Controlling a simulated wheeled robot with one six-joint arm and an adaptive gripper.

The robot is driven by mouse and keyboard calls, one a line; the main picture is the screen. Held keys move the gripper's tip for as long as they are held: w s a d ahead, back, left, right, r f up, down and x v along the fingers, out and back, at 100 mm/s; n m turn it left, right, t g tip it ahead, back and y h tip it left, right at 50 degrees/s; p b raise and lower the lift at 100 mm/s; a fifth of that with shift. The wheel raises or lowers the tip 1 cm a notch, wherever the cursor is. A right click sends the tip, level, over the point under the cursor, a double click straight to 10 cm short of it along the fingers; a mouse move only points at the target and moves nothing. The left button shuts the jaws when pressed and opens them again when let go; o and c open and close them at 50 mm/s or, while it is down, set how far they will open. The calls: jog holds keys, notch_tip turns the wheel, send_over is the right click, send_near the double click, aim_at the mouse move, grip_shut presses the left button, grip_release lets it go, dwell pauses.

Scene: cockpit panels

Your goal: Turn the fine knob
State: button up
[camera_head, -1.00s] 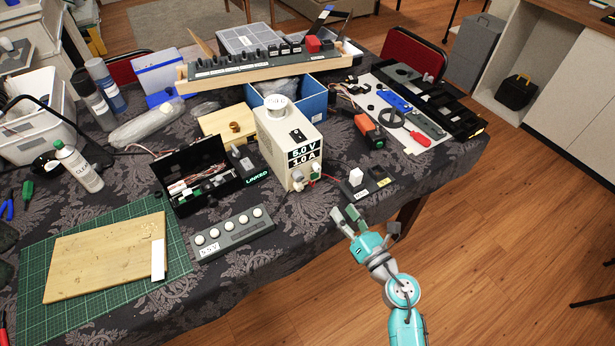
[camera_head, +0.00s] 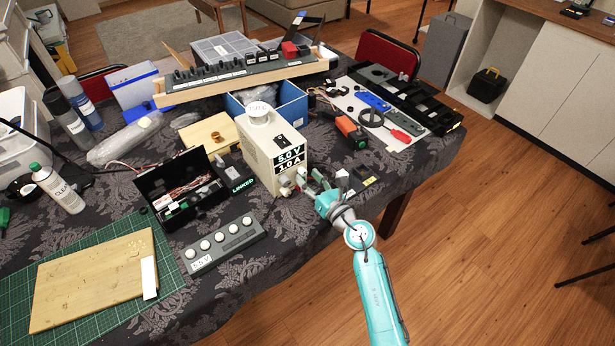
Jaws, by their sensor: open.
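The cream power supply (camera_head: 262,150) stands on the table, its display reading 5.0 V and 1.0 A. Small pale knobs (camera_head: 286,181) sit low on its front face; I cannot read which is the fine knob. My gripper (camera_head: 309,181) is open, its fingertips at the lower right of that front face, close to the knobs. The fingers partly cover this area, and I cannot tell whether they touch a knob. I see nothing held between them.
A dark switch box with a white rocker (camera_head: 342,178) lies just right of my gripper, near the table edge. A grey strip with several white buttons (camera_head: 226,244) lies in front left. An open black box (camera_head: 183,190) stands left of the supply.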

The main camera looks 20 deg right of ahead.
jog(key=shift+w+a, duration=0.15)
jog(key=shift+w, duration=0.45)
grip_shut()
